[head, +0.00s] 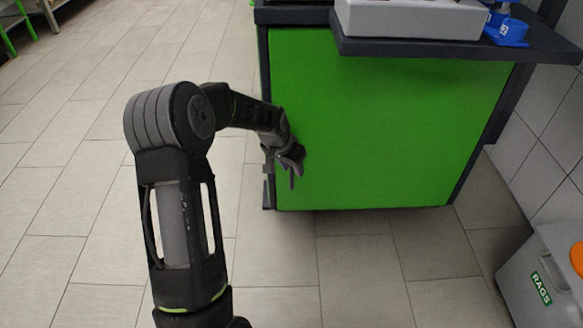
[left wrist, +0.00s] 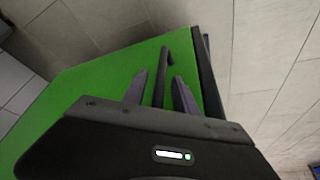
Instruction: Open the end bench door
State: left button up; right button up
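The end bench door is the flat green panel (head: 390,130) in the head view, and it looks closed in its dark frame. It also shows in the left wrist view (left wrist: 75,110). My left gripper (head: 292,165) is at the door's left side in the head view. In the left wrist view its two fingers (left wrist: 160,85) are apart, with a dark bar handle (left wrist: 167,62) between them. The fingers do not appear closed on the handle. In the head view I cannot make out the handle clearly behind the gripper. My right gripper is not in view.
A dark benchtop (head: 450,46) overhangs the door, bearing a white box (head: 410,18) and a blue part (head: 508,32). A grey bin labelled RAGS (head: 545,275) stands at the lower right by the tiled wall.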

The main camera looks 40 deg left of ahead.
pick_arm(q)
jog(key=shift+c, duration=0.3)
grip_shut()
dwell(1.0)
